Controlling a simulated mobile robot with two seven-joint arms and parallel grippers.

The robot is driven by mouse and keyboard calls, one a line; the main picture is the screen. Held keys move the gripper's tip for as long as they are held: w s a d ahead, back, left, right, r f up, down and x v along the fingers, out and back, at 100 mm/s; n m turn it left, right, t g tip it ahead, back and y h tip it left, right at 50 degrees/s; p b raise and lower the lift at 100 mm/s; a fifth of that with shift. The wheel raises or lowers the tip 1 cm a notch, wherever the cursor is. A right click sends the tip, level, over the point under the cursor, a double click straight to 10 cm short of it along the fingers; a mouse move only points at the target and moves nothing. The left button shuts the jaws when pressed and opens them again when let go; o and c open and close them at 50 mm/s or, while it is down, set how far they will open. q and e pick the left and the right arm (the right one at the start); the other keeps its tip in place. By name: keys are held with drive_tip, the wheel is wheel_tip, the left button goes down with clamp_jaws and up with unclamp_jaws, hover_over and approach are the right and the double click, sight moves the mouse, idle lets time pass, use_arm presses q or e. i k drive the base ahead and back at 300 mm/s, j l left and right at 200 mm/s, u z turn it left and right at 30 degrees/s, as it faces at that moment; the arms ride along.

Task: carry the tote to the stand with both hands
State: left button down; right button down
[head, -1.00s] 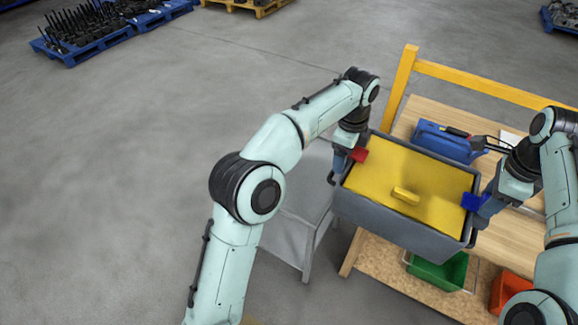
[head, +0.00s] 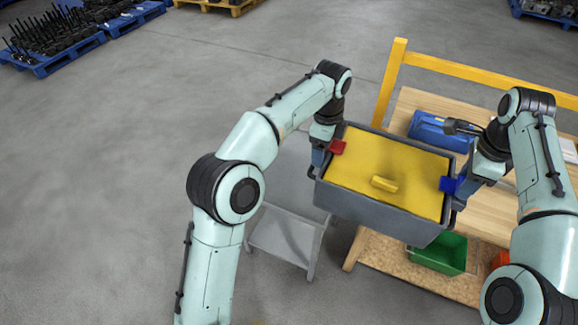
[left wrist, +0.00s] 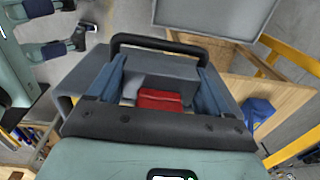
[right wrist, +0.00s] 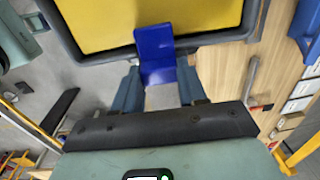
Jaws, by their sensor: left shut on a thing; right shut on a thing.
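The tote (head: 375,212) is a grey box with a yellow top face (head: 385,165) that has a small raised yellow block. It hangs level or nearly so between my two grippers, in front of the bench. My left gripper (head: 322,152) is shut on the tote's left end by a red patch (left wrist: 160,100). My right gripper (head: 458,188) is shut on its right end by a blue patch (right wrist: 155,52). The handles themselves are mostly hidden by the fingers. The low grey stand (head: 283,238) is on the floor left of the bench, partly behind my left arm and the tote.
The wooden bench (head: 410,112) with a yellow rail (head: 470,75) is behind and right of the tote. It bears a blue case (head: 432,130); a green bin (head: 440,255) is on its lower shelf. Open floor lies left. Loaded blue pallets (head: 60,55) are far off.

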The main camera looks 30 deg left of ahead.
sight(291, 171)
drive_tip(key=k+j, duration=0.1)
drive_tip(key=j, duration=1.65)
drive_tip(key=k, duration=0.05)
